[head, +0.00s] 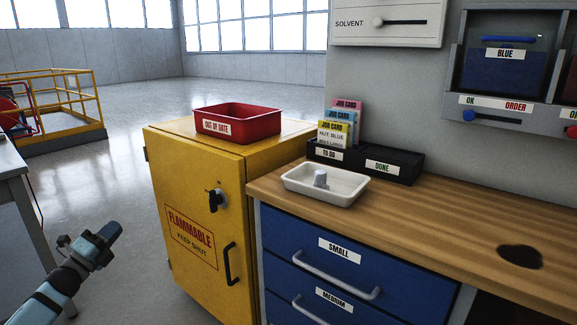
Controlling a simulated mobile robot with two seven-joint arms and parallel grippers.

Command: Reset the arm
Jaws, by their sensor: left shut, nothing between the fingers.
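My left arm comes in at the lower left, in light blue and dark grey. Its gripper (116,230) is shut and empty, in the free air to the left of the yellow flammables cabinet (182,245). It touches nothing that I can see. My right gripper is not in view.
A red OUT OF DATE tray (237,138) stands on the cabinet. The wooden worktop (440,220) bears a white tray (300,187) with a small grey piece, and black card holders (405,168). A grey table (12,165) edges in at left. Open floor lies behind.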

